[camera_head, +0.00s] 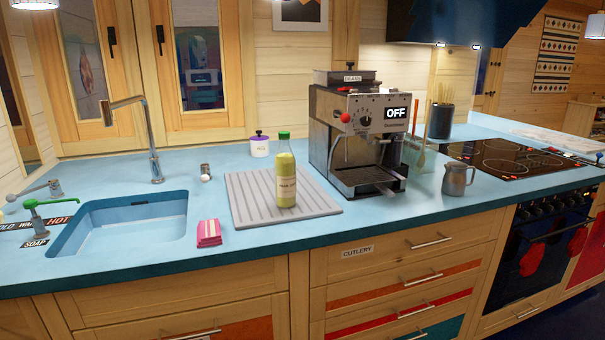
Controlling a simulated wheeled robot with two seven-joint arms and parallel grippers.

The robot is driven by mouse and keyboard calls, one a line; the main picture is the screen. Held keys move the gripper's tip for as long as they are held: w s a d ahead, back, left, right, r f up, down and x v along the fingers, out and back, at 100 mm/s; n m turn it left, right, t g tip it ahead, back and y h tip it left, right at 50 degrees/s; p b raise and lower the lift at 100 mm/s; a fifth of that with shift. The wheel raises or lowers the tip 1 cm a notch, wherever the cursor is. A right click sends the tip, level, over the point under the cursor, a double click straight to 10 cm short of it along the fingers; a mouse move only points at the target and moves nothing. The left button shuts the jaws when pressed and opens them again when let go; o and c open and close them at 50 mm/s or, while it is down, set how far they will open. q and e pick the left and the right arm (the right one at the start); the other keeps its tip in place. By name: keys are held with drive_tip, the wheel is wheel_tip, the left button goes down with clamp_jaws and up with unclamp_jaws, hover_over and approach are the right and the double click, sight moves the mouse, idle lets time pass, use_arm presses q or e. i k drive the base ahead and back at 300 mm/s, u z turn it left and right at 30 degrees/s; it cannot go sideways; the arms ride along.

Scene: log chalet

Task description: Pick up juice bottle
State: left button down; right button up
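Neither of my grippers shows in the head view.
The espresso machine (357,130) stands close on the bottle's right. A metal jug (457,180) and a hob (504,158) are farther right. The counter in front of the mat is clear.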

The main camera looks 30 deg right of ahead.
sight(285, 175)
drive_tip(key=z, duration=0.7)
drive_tip(key=i, duration=1.25)
drive_tip(key=u, duration=0.15)
drive_tip(key=k, duration=0.5)
drive_tip(key=u, duration=0.5)
